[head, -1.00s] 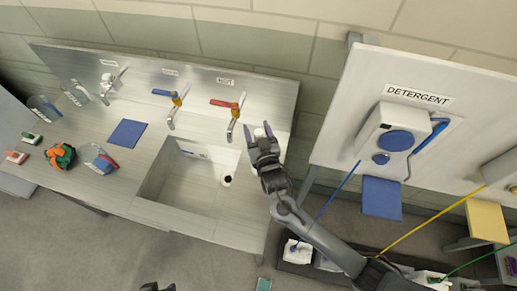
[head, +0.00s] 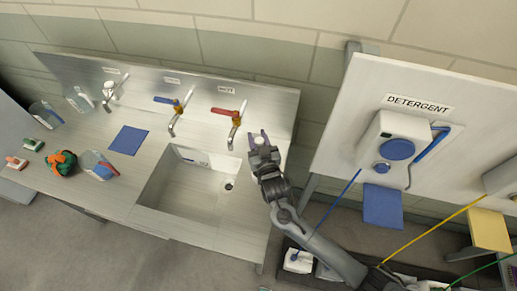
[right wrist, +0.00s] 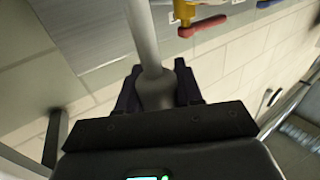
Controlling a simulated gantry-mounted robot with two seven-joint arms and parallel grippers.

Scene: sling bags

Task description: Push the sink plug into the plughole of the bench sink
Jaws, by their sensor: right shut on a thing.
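My right gripper (head: 258,138) is shut on a pale object, which I take to be the sink plug (head: 260,141), over the right end of the bench beside the sink. In the right wrist view it is a pale grey rod (right wrist: 147,35) with a wider rounded part between the fingers (right wrist: 157,92). Its far end is out of that view. The bench sink (head: 165,205) is a steel basin. Its plughole (head: 229,185) is a small round hole near the basin's right side, below and left of the gripper. My left gripper is not in view.
A red-handled tap (head: 236,122) stands close left of the gripper, with a blue-handled tap (head: 178,110) further left. A blue mat (head: 128,140), jug (head: 97,165) and green-orange bundle (head: 61,163) lie left of the sink. A detergent dispenser (head: 400,135) hangs on the right panel.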

